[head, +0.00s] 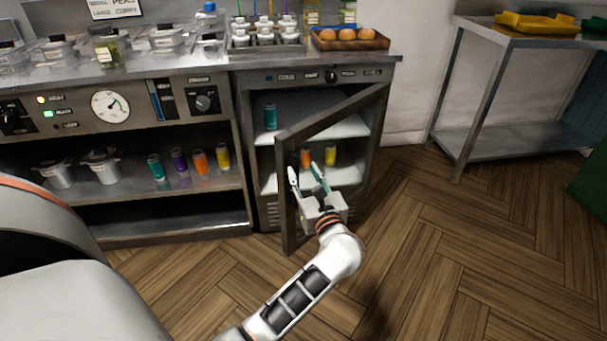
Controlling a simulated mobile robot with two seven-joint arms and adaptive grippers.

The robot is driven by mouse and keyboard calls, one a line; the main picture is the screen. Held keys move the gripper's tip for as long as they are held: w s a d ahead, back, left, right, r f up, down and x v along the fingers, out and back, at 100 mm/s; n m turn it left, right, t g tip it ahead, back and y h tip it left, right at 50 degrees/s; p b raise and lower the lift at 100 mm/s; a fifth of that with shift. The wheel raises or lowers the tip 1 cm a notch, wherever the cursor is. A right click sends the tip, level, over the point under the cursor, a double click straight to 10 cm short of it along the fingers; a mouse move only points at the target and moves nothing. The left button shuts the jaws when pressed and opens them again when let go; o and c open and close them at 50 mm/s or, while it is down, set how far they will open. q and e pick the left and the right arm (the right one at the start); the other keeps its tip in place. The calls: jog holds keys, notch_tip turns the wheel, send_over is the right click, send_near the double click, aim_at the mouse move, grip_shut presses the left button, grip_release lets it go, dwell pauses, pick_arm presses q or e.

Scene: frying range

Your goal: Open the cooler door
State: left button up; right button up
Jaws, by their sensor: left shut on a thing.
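The cooler (318,76) stands at the right end of the steel counter. Its dark-framed door (284,205) is swung partly outward, its free edge toward me and its hinge side on the right. Through the door frame and opening I see shelves with a teal cup (270,116), an orange cup (306,157) and a yellow cup (330,155). My left gripper (306,176) is at the door's free-edge side, shut on the door, probably at its handle. The fingers hide the exact contact. My right gripper is not in view.
An open shelf (200,188) left of the cooler holds pots and several coloured cups. A tray of eggs (349,40) sits on top. A steel table (515,142) with a yellow tray (537,23) stands at right. The wooden floor (440,240) between is clear.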

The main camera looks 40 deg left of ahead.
pick_arm(q)
jog(key=d+b, duration=0.1)
jog(key=d, duration=0.7)
jog(key=shift+s+d, duration=0.25)
jog(key=shift+d, duration=0.15)
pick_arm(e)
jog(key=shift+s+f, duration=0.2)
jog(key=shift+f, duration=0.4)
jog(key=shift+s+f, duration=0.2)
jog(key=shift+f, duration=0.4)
pick_arm(q)
jog(key=shift+c, duration=0.4)
